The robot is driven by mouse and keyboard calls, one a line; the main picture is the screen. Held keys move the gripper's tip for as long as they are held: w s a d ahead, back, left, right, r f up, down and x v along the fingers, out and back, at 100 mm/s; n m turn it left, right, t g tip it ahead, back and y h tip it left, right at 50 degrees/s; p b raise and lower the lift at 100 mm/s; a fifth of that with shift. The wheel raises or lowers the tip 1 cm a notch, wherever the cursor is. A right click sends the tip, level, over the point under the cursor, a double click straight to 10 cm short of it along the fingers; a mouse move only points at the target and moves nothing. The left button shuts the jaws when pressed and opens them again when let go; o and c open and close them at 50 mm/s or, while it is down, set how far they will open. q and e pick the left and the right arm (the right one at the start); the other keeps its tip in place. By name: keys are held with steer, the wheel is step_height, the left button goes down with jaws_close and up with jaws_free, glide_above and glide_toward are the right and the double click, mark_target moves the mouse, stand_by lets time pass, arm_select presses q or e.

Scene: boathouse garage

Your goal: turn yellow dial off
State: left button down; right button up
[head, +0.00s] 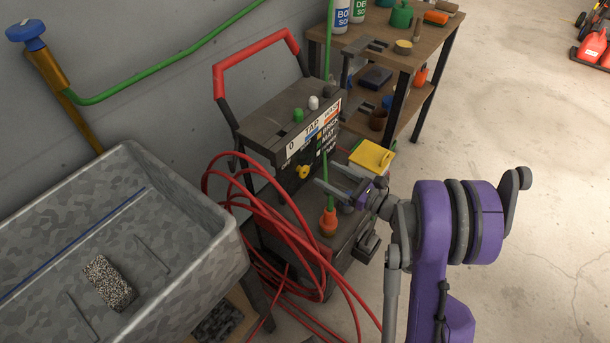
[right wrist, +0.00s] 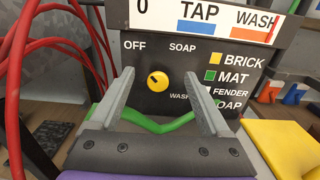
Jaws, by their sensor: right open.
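The yellow dial (head: 303,172) sits on the dark front panel of a wheeled machine (head: 262,115) with a red handle. In the right wrist view the dial (right wrist: 158,81) has a small dark mark on its upper left part, on the side toward the OFF label (right wrist: 135,45). SOAP is printed above it and WASH below right. My right gripper (right wrist: 158,78) is open, its fingers spread to either side of the dial in that view. In the head view the right gripper (head: 328,178) is in front of the panel, apart from the dial. My left gripper is out of view.
Red hose (head: 262,215) loops left of the machine. A green hose and an orange fitting (head: 328,222) lie below my gripper. A yellow object (head: 372,156) is just right of it. A grey basin (head: 195,255) holds a speckled brick (head: 109,284).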

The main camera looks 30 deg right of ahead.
steer(key=b, duration=0.2)
glide_toward(306, 173)
steer(key=w, duration=0.2)
steer(key=x, duration=0.7)
steer(key=shift+a+f, duration=0.1)
steer(key=shift+a, duration=0.25)
jaws_close()
steer(key=shift+n, duration=0.8)
jaws_free()
